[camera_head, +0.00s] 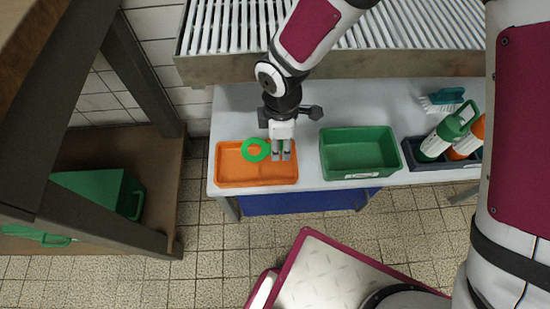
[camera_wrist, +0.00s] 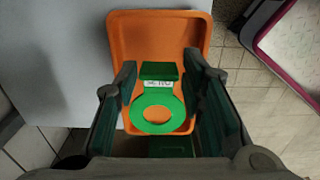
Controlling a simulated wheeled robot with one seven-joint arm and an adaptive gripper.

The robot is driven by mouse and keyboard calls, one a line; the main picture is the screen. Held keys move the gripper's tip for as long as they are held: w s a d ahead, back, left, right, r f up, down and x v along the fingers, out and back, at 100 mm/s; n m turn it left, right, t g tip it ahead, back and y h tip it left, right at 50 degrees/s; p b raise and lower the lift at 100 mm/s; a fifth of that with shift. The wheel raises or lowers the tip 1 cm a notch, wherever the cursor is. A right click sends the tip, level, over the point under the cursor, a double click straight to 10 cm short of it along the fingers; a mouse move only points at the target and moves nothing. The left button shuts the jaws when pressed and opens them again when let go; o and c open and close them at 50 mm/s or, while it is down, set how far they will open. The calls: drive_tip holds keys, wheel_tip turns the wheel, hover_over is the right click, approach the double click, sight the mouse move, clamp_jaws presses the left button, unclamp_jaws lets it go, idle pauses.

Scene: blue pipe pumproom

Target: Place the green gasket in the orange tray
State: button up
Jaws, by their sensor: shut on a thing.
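The green gasket (camera_head: 246,153) is a flat ring with a block-like tab. My gripper (camera_head: 281,154) is shut on it, with the ring sticking out to the left in the head view. The orange tray (camera_head: 226,180) stands at the left end of the table. The gasket and fingertips are over the tray's right half; the height above its floor is hard to tell. In the wrist view the gasket (camera_wrist: 157,127) has its labelled tab between the fingers of my gripper (camera_wrist: 160,76). The ring lies against the orange tray (camera_wrist: 133,48) behind it, within its outline.
A green bin (camera_head: 358,158) stands right of the tray, with a gap of bare table between. Further right are a dark caddy (camera_head: 430,165) with bottles and a brush (camera_head: 441,100). A slatted metal rack (camera_head: 225,65) overhangs the table's back. A wooden shelf (camera_head: 150,190) stands left.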

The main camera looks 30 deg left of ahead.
sight(279, 165)
wheel_tip(279, 165, down, 9)
drive_tip(key=b, duration=0.3)
drive_tip(key=shift+r+b, duration=0.15)
drive_tip(key=shift+b, duration=0.2)
drive_tip(key=o, duration=1.1)
drive_tip(key=shift+c, duration=0.2)
wheel_tip(279, 165, up, 12)
drive_tip(key=p, duration=0.5)
drive_tip(key=shift+d, duration=0.1)
